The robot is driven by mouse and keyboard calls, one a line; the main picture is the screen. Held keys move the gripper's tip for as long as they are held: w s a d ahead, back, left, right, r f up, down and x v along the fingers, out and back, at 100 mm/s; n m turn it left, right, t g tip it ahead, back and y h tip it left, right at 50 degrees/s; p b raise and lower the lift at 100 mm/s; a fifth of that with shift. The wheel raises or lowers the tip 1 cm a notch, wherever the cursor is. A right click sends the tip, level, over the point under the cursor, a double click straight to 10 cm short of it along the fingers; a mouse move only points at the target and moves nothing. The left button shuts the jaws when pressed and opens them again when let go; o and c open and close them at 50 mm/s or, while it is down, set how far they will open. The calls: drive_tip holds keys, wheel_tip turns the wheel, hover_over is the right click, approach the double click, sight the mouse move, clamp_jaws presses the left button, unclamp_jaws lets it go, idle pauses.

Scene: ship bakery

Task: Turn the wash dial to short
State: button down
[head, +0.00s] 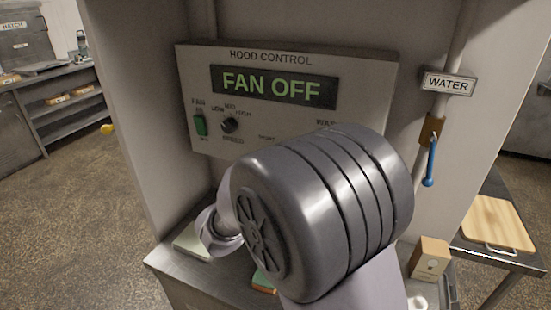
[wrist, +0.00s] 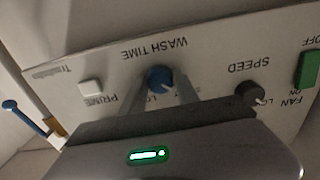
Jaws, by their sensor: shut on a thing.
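A pale pointer mark shows at the dial's lower right in the wrist view. The position labels by the dial are partly covered by the fingers, so I cannot tell the setting. In the head view my arm hides the dial and my gripper. The hood control panel (head: 190,70) shows FAN OFF on its display (head: 272,87).
A black speed dial (wrist: 250,95), a green fan switch (wrist: 308,70) and a white prime button (wrist: 90,87) sit on the same panel. A blue-handled water valve (head: 431,163) hangs right of the panel. A small box (head: 429,257) stands on the counter below.

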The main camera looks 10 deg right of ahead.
idle(0.4)
drive_tip(key=c, duration=0.9)
unclamp_jaws()
drive_tip(key=p+v, duration=0.1)
drive_tip(key=v, duration=1.6)
drive_tip(key=shift+s+a, duration=0.15)
drive_tip(key=shift+s, duration=0.05)
